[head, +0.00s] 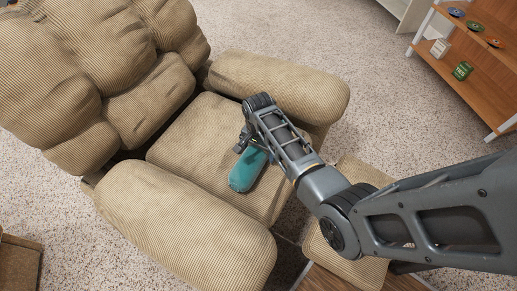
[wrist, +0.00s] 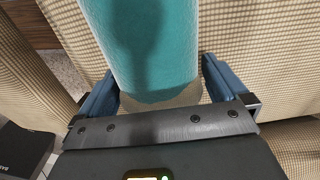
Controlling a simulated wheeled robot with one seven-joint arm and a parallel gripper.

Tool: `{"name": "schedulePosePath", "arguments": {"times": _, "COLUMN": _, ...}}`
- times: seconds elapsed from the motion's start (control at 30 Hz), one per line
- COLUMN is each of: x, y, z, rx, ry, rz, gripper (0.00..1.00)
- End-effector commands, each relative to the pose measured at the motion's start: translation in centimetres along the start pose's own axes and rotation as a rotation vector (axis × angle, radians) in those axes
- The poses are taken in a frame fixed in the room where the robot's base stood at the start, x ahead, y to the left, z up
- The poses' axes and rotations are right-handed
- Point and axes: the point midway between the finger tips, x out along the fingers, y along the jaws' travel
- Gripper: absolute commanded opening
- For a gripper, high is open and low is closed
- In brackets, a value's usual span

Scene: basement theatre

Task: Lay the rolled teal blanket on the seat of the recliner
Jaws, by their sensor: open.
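The rolled teal blanket (head: 246,172) lies on the seat of the tan corduroy recliner (head: 185,140), near the seat's front part. My gripper (head: 246,146) is low over the seat at the blanket, and my arm hides part of the roll. In the wrist view the blanket (wrist: 145,45) fills the space between the two blue fingers of my gripper (wrist: 160,78). The fingers are spread, one on each side of the roll. A narrow gap shows by the roll's near end; I cannot tell whether either finger touches it.
The recliner's padded armrests (head: 285,88) rise on both sides of the seat, and its backrest is at the upper left. An orange-brown shelf (head: 475,65) with small items stands at the upper right. Carpet (head: 370,110) is clear between them.

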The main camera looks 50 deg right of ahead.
Motion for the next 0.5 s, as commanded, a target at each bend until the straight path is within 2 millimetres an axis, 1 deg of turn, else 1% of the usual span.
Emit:
{"name": "schedulePosePath", "arguments": {"times": 0.17, "x": -1.5, "y": -0.1, "z": -0.1, "rx": 0.0, "ry": 0.002, "rz": -0.002, "gripper": 1.0}}
{"name": "schedulePosePath", "arguments": {"times": 0.27, "x": -3.4, "y": -0.1, "z": -0.1, "rx": -0.001, "ry": 0.003, "rz": -0.003, "gripper": 1.0}}
{"name": "schedulePosePath", "arguments": {"times": 0.5, "x": -8.3, "y": -0.1, "z": 0.0, "rx": 0.0, "ry": 0.002, "rz": -0.003, "gripper": 1.0}}
